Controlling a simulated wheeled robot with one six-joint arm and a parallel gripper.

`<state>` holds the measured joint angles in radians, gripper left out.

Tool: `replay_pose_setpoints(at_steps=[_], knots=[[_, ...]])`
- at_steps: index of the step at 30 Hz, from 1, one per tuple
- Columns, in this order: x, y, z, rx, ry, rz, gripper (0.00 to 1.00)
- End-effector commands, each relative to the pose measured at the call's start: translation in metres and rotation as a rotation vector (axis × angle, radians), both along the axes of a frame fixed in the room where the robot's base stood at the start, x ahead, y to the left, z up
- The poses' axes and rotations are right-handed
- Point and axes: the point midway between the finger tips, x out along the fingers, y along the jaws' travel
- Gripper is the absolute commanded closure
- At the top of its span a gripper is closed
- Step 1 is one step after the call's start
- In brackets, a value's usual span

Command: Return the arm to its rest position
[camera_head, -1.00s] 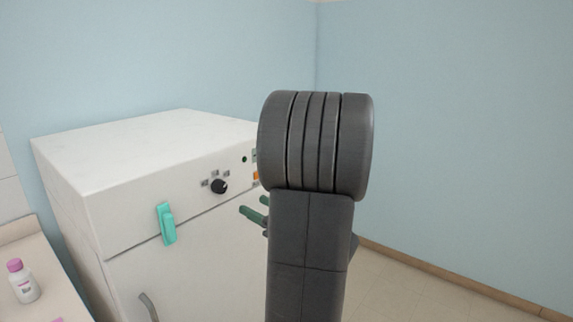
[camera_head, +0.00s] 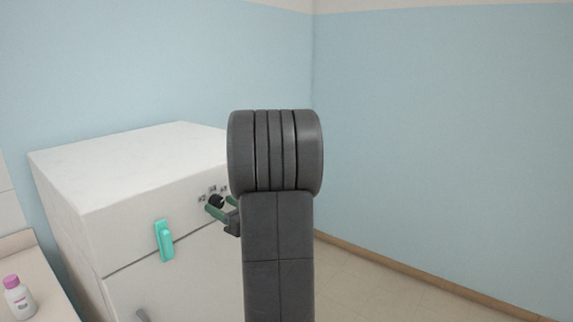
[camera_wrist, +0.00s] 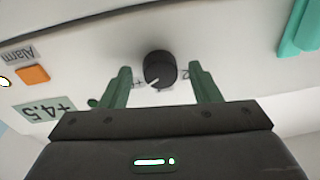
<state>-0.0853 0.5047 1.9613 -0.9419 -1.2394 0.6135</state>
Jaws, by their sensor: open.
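My gripper (camera_wrist: 160,88) is open in the wrist view, with its two green fingers apart and nothing between them that I can see held. The black knob (camera_wrist: 160,69) on the white appliance's front panel shows between and beyond the fingertips; I cannot tell how close they are. In the head view my gripper (camera_head: 219,207) shows partly at the left of my dark arm, in front of the knob (camera_head: 216,201). The arm stands upright in the middle of the head view and hides part of the gripper and the panel.
The white appliance (camera_head: 130,165) stands at the left, with a teal handle (camera_head: 164,241) on its front. The wrist view shows an orange button (camera_wrist: 33,75) and a "+4.5" display (camera_wrist: 45,110). A pink-capped bottle (camera_head: 18,298) stands on a counter. The floor at right is clear.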

Motion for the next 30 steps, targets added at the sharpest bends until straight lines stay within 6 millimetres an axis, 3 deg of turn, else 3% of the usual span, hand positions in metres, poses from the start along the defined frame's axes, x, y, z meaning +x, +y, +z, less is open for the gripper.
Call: replay_pose_setpoints(at_steps=[11,30], knots=[[-0.003,-0.005,-0.001,0.000,0.000,-0.002,0.44],[-0.055,-0.081,-0.011,0.001,0.000,-0.005,0.44]])
